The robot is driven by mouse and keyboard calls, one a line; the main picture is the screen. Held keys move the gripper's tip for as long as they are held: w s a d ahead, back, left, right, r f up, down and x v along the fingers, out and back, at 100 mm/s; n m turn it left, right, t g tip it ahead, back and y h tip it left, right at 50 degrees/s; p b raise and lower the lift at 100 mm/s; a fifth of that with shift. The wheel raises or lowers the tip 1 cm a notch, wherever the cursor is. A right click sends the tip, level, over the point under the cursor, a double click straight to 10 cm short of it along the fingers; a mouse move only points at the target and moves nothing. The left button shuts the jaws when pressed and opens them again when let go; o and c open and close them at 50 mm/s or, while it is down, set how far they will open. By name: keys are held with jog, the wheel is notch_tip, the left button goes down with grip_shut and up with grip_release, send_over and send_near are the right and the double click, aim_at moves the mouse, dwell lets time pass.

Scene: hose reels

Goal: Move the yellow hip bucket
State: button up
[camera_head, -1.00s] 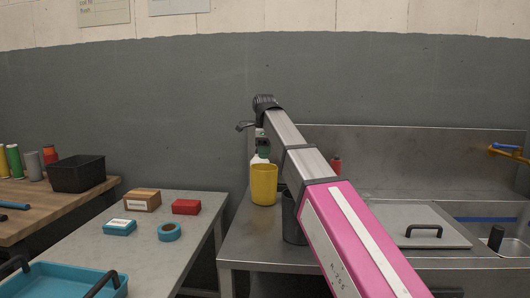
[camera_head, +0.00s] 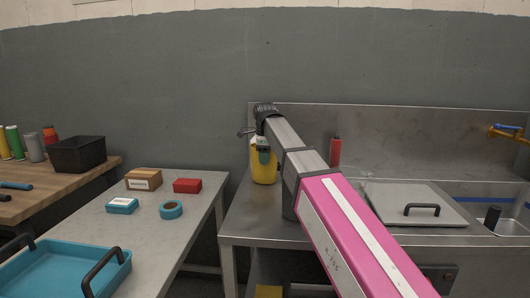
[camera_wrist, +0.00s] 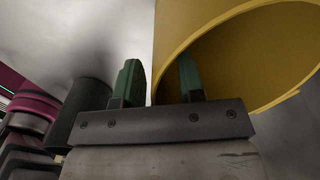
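The yellow bucket (camera_head: 264,172) stands upright on the steel sink counter, towards its left end. It fills the upper right of the wrist view (camera_wrist: 205,22), where I see its rim and shaded inside. My gripper (camera_head: 262,149) is at the bucket's top in the head view. In the wrist view its two green fingers (camera_wrist: 160,80) are apart, one in front of the bucket's opening and one left of its wall. The wall edge shows between them; I cannot tell whether either finger touches it.
A dark cylinder (camera_head: 289,203) stands close to the bucket, partly behind my arm. A red bottle (camera_head: 335,152) stands at the back. A grey lid (camera_head: 412,204) covers counter space beside the sink (camera_head: 490,213). The left table holds a blue tray (camera_head: 60,280) and small boxes.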

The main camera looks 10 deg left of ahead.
grip_shut()
jog(key=shift+a, duration=0.15)
dwell(0.4)
